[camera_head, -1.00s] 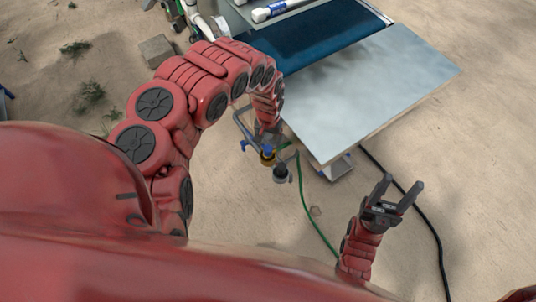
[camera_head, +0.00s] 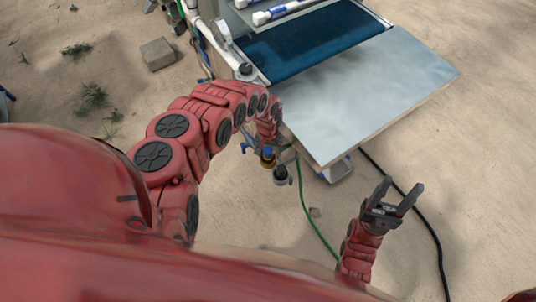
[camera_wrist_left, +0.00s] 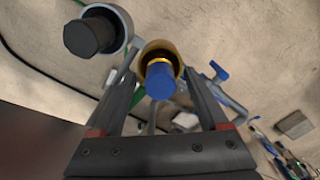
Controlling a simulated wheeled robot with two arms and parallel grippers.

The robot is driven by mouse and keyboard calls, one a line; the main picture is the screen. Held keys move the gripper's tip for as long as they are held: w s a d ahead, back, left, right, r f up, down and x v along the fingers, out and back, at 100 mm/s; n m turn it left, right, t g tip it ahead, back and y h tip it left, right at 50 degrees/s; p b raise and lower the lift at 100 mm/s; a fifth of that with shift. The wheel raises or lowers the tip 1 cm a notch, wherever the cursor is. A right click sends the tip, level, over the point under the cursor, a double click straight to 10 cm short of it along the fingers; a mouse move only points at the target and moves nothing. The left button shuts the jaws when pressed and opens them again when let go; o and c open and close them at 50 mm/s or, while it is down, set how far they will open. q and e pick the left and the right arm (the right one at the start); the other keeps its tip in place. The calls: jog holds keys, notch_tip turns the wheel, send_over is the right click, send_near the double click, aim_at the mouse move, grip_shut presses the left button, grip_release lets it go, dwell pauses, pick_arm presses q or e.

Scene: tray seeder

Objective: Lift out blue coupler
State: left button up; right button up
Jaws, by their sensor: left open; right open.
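The blue coupler (camera_wrist_left: 160,78) sits in a brass-coloured round holder (camera_wrist_left: 152,50) in the left wrist view. It also shows small in the head view (camera_head: 267,152), below my left arm. My left gripper (camera_wrist_left: 165,75) is open, with its two fingers on either side of the blue coupler. I cannot tell whether they touch it. In the head view my left gripper is mostly hidden by the arm's end. My right gripper (camera_head: 398,195) is open and empty, pointing up over the sand at the lower right.
A dark coupler (camera_wrist_left: 90,35) in a grey holder (camera_wrist_left: 122,22) stands beside the brass one. A blue-handled valve (camera_wrist_left: 219,71) is on the other side. The machine's pale metal table (camera_head: 370,90) and blue belt (camera_head: 315,45) lie beyond. A green hose (camera_head: 305,205) and black cable (camera_head: 432,230) cross the sand.

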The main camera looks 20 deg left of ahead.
pick_arm(q)
jog(key=shift+c, duration=0.2)
grip_shut()
dwell(0.3)
